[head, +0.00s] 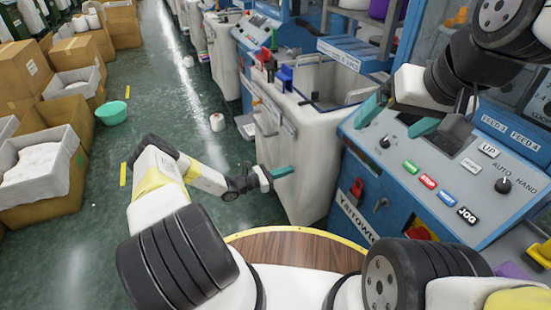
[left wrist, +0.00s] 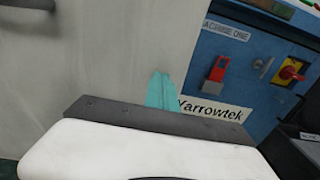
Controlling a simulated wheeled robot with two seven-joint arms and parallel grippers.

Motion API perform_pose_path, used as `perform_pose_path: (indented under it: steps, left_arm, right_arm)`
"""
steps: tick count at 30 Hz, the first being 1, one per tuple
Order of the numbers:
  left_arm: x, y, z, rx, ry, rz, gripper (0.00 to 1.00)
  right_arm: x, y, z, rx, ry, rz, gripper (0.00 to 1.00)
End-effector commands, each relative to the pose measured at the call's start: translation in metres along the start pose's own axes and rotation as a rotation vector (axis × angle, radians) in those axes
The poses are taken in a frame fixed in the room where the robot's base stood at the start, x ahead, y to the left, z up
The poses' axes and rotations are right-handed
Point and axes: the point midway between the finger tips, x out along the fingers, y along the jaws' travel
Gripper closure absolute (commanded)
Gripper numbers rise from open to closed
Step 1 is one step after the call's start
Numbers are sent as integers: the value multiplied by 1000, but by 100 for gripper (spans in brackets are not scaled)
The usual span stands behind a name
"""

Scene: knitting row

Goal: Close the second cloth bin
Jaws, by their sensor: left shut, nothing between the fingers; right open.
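A pale grey cloth bin (head: 315,150) stands beside the near blue machine, its open top showing. A second pale bin (head: 222,55) stands further up the row. I cannot tell which the task calls second, nor how far each stands out. My left gripper (head: 282,172) is shut and empty in front of the near bin's lower face. In the left wrist view its teal fingers (left wrist: 161,90) overlap the bin's pale wall (left wrist: 90,60); contact is unclear. My right gripper (head: 397,118) is open and empty above the near machine's control panel.
The near machine's sloped panel (head: 400,160) carries coloured labels and knobs. A red switch (left wrist: 217,72) and a red-yellow knob (left wrist: 291,70) are on its front. Cardboard boxes (head: 60,195) line the left side.

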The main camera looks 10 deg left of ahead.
Motion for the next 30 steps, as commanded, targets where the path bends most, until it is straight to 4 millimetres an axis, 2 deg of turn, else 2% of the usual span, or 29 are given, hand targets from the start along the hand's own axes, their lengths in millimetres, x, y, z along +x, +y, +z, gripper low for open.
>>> perform_pose_path:
  steps: [3, 10, 19, 30]
  left_arm:
    - [22, -1, 0, 0, -2, -3, 100]
    - [43, 0, 0, -1, -1, -1, 100]
    - [51, 1, 1, 0, 0, 1, 100]
    - [49, 2, 2, 1, -1, 3, 100]
  right_arm:
    - [0, 0, 0, 0, 0, 0, 12]
    - [0, 0, 0, 0, 0, 0, 12]
    - [0, 0, 0, 0, 0, 0, 12]
    - [0, 0, 0, 0, 0, 0, 12]
